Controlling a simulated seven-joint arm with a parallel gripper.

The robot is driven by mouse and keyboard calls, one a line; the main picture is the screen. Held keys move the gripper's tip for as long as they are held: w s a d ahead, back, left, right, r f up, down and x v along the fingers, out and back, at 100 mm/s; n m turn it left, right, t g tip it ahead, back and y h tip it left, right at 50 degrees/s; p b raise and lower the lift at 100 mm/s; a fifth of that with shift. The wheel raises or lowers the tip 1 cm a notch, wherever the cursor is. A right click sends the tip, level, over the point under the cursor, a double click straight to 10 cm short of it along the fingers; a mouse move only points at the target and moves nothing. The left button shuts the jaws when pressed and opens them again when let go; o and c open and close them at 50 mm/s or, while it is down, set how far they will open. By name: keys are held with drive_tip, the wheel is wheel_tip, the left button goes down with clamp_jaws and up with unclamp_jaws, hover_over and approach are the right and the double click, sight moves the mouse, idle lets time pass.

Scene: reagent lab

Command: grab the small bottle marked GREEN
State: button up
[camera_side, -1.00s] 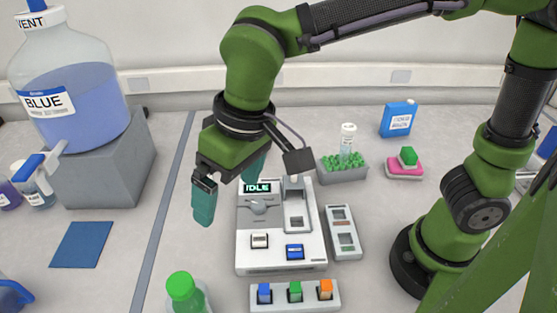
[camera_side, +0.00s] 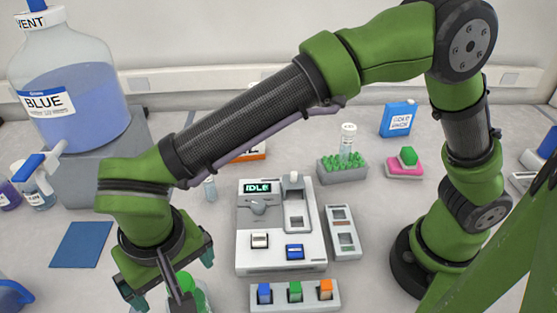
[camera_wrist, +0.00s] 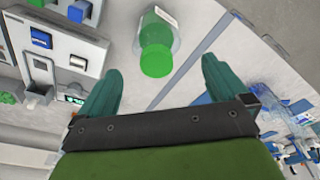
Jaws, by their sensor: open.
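A small clear bottle with a bright green cap and green contents stands at the front of the bench. In the side view the green bottle (camera_side: 187,284) is partly hidden behind my gripper (camera_side: 172,285). In the wrist view the green bottle (camera_wrist: 157,45) lies just beyond and between the fingertips, its cap toward me; a white label shows, but I cannot read it. My gripper (camera_wrist: 155,75) is open and empty, with its teal fingers apart. I cannot tell how high the fingertips are above the cap.
A white device (camera_side: 280,225) reading IDLE stands right of the bottle. A rack with blue, green and orange blocks (camera_side: 295,295) is in front of it. A large BLUE vessel (camera_side: 75,100) sits on a grey block at left. A blue mat (camera_side: 82,245) lies flat nearby.

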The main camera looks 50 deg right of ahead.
drive_tip(key=shift+w+d+f, duration=0.1)
drive_tip(key=shift+w+f, duration=0.05)
drive_tip(key=shift+f, duration=1)
drive_tip(key=shift+w+d+f, duration=0.1)
drive_tip(key=shift+w+f, duration=0.1)
drive_tip(key=shift+f, duration=1)
drive_tip(key=shift+w+d+f, duration=0.1)
drive_tip(key=shift+w+f, duration=0.05)
drive_tip(key=shift+f, duration=1)
drive_tip(key=shift+c, duration=0.5)
